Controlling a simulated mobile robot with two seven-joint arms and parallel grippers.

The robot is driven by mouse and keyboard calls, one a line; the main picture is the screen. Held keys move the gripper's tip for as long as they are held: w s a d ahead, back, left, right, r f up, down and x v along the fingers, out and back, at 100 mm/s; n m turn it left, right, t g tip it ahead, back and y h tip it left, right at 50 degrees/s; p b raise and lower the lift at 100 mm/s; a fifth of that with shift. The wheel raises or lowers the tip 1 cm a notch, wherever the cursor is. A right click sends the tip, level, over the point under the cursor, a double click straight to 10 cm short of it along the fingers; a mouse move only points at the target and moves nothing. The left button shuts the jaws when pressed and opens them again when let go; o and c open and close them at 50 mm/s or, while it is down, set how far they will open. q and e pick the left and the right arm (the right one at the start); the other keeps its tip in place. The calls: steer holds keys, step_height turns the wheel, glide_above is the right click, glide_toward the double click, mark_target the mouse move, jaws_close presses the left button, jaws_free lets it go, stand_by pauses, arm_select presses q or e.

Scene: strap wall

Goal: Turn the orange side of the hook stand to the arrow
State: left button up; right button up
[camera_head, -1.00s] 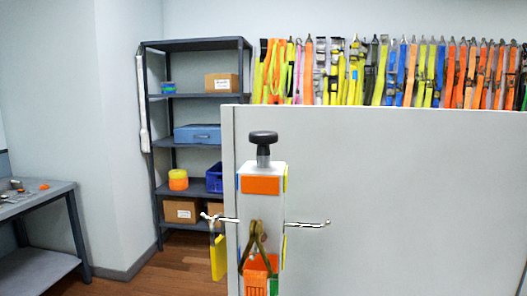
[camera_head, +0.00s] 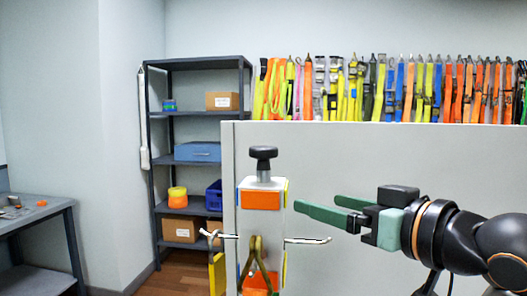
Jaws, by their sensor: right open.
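The hook stand (camera_head: 263,222) is a white upright post with a black knob (camera_head: 263,153) on top. Its orange panel (camera_head: 261,199) faces me, and thin yellow strips show at its right edge. Metal hooks stick out left (camera_head: 219,236) and right (camera_head: 306,241); straps hang from the front and left. My right gripper (camera_head: 322,215) comes in from the right with green fingers pointing left, open and empty, beside the stand's upper part and apart from it in the picture. No arrow can be made out. My left gripper is not in view.
A pale grey panel (camera_head: 420,165) stands behind the stand and fills the right side. Colourful straps (camera_head: 400,88) hang along the wall above it. A dark shelf (camera_head: 198,113) with boxes is at the back left, and a workbench (camera_head: 40,208) is at far left.

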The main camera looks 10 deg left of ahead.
steer(key=n+y, duration=0.2)
glide_toward(272, 150)
steer(key=p+x, duration=0.2)
steer(key=x, duration=1)
steer(key=shift+w+a, duration=0.1)
steer(key=shift+w, duration=0.05)
steer(key=shift+c, duration=0.3)
jaws_close()
